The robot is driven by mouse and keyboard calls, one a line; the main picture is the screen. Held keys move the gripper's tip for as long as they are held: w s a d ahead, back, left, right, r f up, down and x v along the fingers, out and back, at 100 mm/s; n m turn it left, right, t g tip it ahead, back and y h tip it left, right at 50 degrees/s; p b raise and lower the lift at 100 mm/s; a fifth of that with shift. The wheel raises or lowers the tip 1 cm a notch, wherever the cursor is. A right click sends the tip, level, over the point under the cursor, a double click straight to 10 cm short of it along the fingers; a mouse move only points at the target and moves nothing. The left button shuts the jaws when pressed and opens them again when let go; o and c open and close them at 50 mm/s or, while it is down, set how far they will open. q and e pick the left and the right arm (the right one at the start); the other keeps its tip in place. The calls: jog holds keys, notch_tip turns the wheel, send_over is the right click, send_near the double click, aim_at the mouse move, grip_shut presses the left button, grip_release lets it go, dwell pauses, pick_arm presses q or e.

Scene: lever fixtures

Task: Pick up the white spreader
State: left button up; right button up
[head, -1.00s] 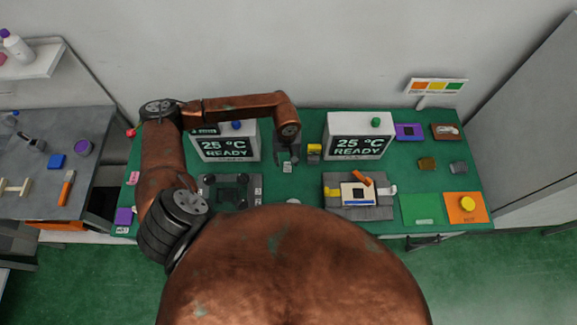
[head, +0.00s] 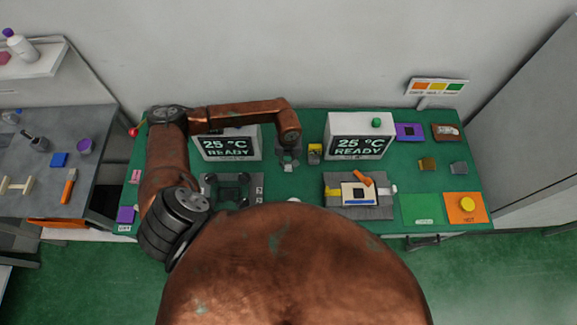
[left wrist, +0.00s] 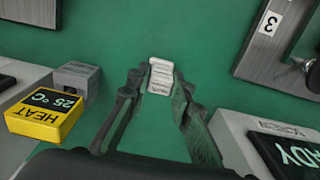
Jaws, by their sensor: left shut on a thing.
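The white spreader (left wrist: 161,75) is a small pale ribbed block between my left fingertips in the left wrist view. In the head view only a small white part of it (head: 288,168) shows below the fingers, over the green table. My left gripper (head: 289,158) points down between the two display units and is shut on the spreader; its fingers also show in the left wrist view (left wrist: 158,82). I cannot tell whether the spreader still touches the table. My right gripper is not in view.
Display units reading 25 °C READY stand left (head: 228,145) and right (head: 359,137) of the gripper. A yellow HEAT block (left wrist: 44,114) is close by. Grey lever fixtures lie in front, left (head: 232,190) and right (head: 360,208). An orange pad (head: 465,208) lies at the far right.

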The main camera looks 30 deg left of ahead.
pick_arm(q)
grip_shut()
jog(key=shift+r, duration=0.15)
jog(key=shift+r, duration=0.65)
jog(key=s+d+r+b, duration=0.1)
jog(key=s+d+r, duration=0.1)
jog(key=d+r, duration=0.3)
jog(key=s+d+r+b, duration=0.2)
jog(key=d+r, duration=0.4)
jog(key=d, duration=0.2)
jog(key=shift+s+d+r, duration=0.15)
jog(key=shift+s+r, duration=0.05)
jog(key=shift+s, duration=0.05)
jog(key=shift+o, duration=1.2)
grip_release()
grip_shut()
